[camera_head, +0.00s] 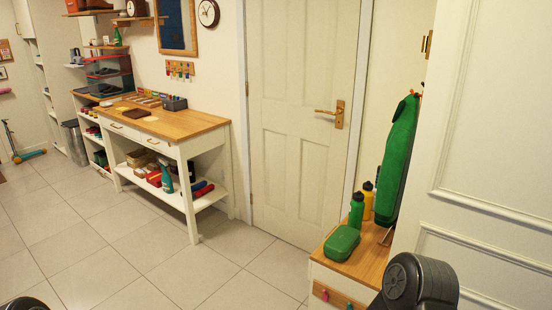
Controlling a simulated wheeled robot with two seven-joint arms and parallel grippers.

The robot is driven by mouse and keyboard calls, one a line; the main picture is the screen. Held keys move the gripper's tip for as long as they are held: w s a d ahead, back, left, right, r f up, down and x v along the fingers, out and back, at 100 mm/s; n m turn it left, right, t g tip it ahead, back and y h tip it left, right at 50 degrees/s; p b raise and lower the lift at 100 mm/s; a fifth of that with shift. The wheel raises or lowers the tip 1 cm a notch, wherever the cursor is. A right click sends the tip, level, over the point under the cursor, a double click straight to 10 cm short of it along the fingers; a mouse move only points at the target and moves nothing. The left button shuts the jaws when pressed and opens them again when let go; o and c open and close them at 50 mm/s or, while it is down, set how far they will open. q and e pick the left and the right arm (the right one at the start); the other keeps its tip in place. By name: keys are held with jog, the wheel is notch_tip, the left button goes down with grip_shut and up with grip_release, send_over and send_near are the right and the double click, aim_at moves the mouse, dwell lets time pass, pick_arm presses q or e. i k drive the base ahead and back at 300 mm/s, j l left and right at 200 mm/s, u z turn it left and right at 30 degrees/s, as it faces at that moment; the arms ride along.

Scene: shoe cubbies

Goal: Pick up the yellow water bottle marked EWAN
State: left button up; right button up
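A yellow water bottle (368,205) with a dark cap stands upright on the wooden top of a low cabinet (363,264) at the right. A green bottle (356,212) with a dark cap stands in front of it, to its left, and hides part of it. I cannot read any name on either bottle. Neither of my grippers is in view. A dark part of my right arm shows at the bottom right, close to the cabinet, and a sliver of a dark part of mine shows at the bottom left.
A green box (342,243) sits at the cabinet's front. A long green bag (398,162) hangs just right of the bottles. A shut white door (297,115) is behind. A wooden-topped table (190,125) stands left; the tiled floor (150,268) between is clear.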

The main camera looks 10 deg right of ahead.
aim_at(367, 187)
jog(key=i+j+z, duration=0.15)
jog(key=i, duration=0.25)
jog(key=i+j+z, duration=0.2)
jog(key=i, duration=0.2)
jog(key=i+j+z, duration=0.15)
jog(key=i, duration=0.25)
jog(key=i+j+z, duration=0.2)
jog(key=z, duration=0.3)
jog(key=i+j+z, duration=0.2)
jog(key=z, duration=0.3)
jog(key=i+j+z, duration=0.1)
jog(key=j+z, duration=0.35)
jog(key=i+j+z, duration=0.1)
jog(key=j+z, duration=0.7)
jog(key=z, duration=0.2)
jog(key=j+z, duration=0.35)
jog(key=j, duration=0.15)
jog(key=k+j+z, duration=0.1)
jog(key=j+z, duration=0.3)
jog(key=j, duration=0.1)
